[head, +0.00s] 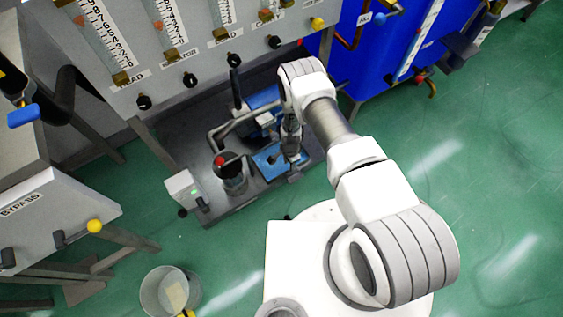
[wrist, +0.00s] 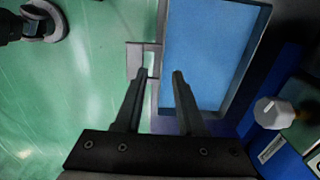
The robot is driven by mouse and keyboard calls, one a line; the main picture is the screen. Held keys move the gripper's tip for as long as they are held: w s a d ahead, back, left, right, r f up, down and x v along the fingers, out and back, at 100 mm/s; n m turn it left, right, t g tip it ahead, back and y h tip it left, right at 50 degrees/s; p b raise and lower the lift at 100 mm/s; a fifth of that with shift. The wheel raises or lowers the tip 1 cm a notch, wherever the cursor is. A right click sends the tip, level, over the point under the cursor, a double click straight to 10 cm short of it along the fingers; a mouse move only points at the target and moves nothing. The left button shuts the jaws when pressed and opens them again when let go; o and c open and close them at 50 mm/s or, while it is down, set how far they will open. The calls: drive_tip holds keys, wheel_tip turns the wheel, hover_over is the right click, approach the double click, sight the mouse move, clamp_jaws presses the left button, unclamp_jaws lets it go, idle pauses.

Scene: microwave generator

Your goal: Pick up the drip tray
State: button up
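The drip tray (wrist: 208,50) is a shallow blue tray with a grey rim, filling the upper middle of the wrist view. A grey tab with a slot (wrist: 135,62) sticks out from its left side. In the head view the drip tray (head: 266,163) shows as a small blue patch on the dark base plate, partly hidden by my arm. My gripper (wrist: 159,75) is open and empty, with its fingertips at the tray's left edge and tab in the picture. The height gap is unclear. In the head view my gripper (head: 293,168) is small and partly hidden.
A flow-meter panel (head: 190,50) rises behind. A clear bucket (head: 168,291) stands on the open green floor.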

drive_tip(key=shift+w+d+f+b, duration=0.15)
drive_tip(key=shift+f+b, duration=0.7)
drive_tip(key=shift+f, duration=0.9)
drive_tip(key=shift+w+d+f+b, duration=0.15)
drive_tip(key=shift+f+b, duration=0.65)
drive_tip(key=shift+f, duration=0.95)
drive_tip(key=shift+a, duration=0.1)
clamp_jaws()
drive_tip(key=shift+w+r, duration=0.1)
drive_tip(key=shift+w, duration=0.05)
